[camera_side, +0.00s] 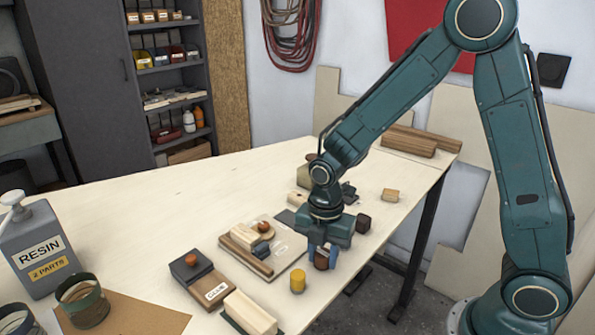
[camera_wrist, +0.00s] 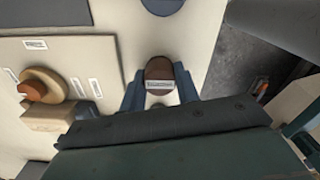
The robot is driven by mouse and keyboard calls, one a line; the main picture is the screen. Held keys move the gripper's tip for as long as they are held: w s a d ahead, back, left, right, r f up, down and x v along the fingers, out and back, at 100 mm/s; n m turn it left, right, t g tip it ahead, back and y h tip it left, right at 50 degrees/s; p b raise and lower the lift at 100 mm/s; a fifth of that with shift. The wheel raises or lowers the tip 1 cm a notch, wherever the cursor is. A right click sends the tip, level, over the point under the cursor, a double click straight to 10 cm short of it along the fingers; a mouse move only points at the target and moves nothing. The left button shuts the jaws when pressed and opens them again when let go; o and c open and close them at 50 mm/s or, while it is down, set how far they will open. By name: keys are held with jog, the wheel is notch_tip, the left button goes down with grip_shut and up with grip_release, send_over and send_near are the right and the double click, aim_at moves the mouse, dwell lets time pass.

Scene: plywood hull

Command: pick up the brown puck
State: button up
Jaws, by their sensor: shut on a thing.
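The brown puck (camera_side: 321,261) is between the fingers of my gripper (camera_side: 319,255), near the right edge of the table. In the wrist view the puck (camera_wrist: 160,69) has a reddish-brown top and a pale label on its side. The two blue-grey fingers of my gripper (camera_wrist: 159,92) are closed on it from left and right. Part of the puck is hidden by the fingers in the side view. I cannot tell whether its underside touches the table.
A yellow cylinder (camera_side: 297,280) stands left of the puck. A pale board (camera_side: 285,246) with wooden blocks lies further left. A dark brown block (camera_side: 363,223) sits behind my gripper. The table edge (camera_wrist: 208,50) is close on the right, with open floor beyond it.

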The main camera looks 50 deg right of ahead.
aim_at(318, 251)
notch_tip(318, 251, up, 20)
jog(key=shift+f, duration=0.15)
dwell(0.5)
dwell(0.3)
jog(key=o, duration=0.4)
jog(key=shift+c, duration=1.6)
jog(key=w+a+f, duration=0.3)
jog(key=w, duration=0.6)
jog(key=w+a+f, duration=0.4)
jog(key=w, duration=0.6)
jog(key=shift+w, duration=0.25)
